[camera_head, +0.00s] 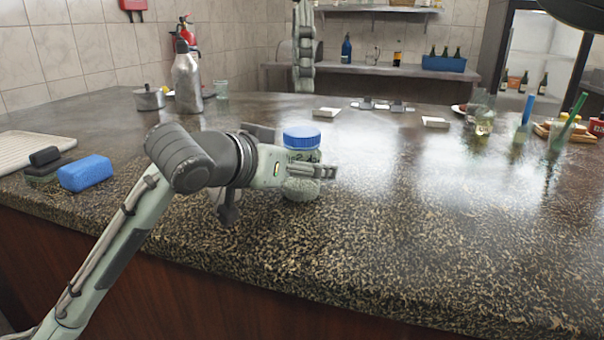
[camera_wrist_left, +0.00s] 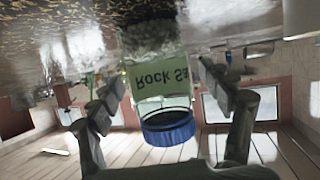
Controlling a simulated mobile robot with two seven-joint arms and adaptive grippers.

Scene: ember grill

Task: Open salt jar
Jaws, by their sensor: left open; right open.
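The salt jar (camera_head: 303,157) stands upright on the dark speckled counter, with its blue lid (camera_head: 301,136) on. In the left wrist view the jar (camera_wrist_left: 155,82) appears upside down, with a "Rock Sa..." label and the blue lid (camera_wrist_left: 168,128) at the bottom. My left gripper (camera_head: 318,171) reaches in from the left at the jar's body, below the lid. Its fingers are open, one on each side of the jar; one finger hides part of it in the head view. My right gripper (camera_head: 303,78) hangs down from the top edge, behind and above the jar, apart from it.
A blue sponge (camera_head: 86,173) lies at the left near the counter edge. A metal bottle (camera_head: 187,82) and a small pot (camera_head: 149,98) stand at the back left. Glasses with coloured straws (camera_head: 523,127) stand at the right. The counter right of the jar is clear.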

